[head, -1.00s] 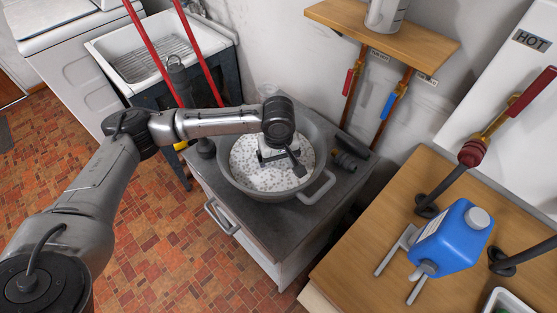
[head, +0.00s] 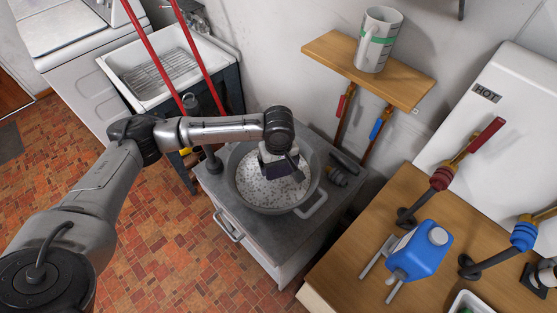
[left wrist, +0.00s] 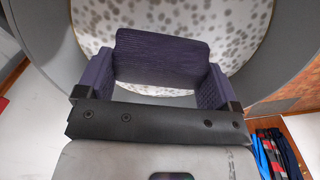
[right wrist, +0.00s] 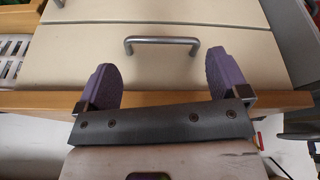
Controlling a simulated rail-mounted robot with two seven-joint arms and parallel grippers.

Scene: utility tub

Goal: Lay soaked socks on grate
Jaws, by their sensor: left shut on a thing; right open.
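My left gripper (head: 277,157) is shut on a dark purple sock (left wrist: 160,55), held between its two fingers over the grey tub (head: 236,196). Speckled whitish suds (head: 258,192) fill the tub below; anything under them is hidden. The sock also shows as a dark patch under the gripper in the head view (head: 281,168). A wire grate (head: 160,73) lies in the white utility sink (head: 130,56) at the upper left, with nothing seen on it. My right gripper (right wrist: 162,75) is open and empty, before a cream drawer front with a metal handle (right wrist: 162,42).
Red handles (head: 200,62) rise in front of the sink, between it and the tub. Dark fittings (head: 338,176) lie right of the tub on the grey cabinet top. A blue jug (head: 420,252) lies on the wooden counter at the right.

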